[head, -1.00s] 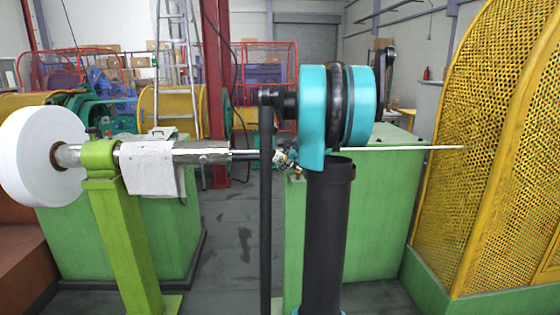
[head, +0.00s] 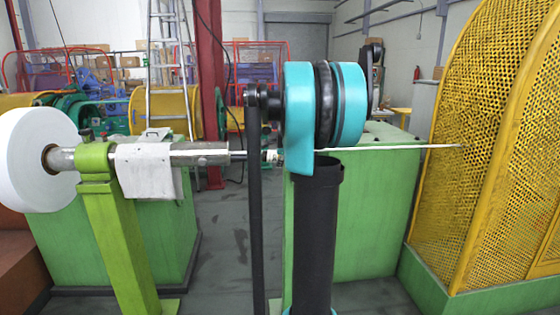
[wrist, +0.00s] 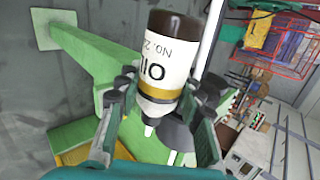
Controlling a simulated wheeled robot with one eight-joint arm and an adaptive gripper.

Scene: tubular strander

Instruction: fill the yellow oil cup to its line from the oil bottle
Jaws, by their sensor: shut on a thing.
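The oil bottle (wrist: 163,62) is dark brown with a white label reading "OIL" upside down in the wrist view and a tan band. My gripper (wrist: 168,90) is shut on it, with a dark finger on each side. A pale tip (wrist: 149,130) shows below the label, near the palm side. In the head view my teal arm link hides most of the gripper and the bottle. I cannot make out the yellow oil cup or its line in either view. A yellow patch shows at the lower left of the wrist view, but I cannot tell what it is.
A horizontal metal shaft (head: 205,156) with a white reel (head: 36,160) runs through a green stand (head: 115,220) at left. A yellow mesh guard (head: 495,150) stands at right. A green cabinet (head: 385,210) stands behind my arm. Grey floor is open between the machines.

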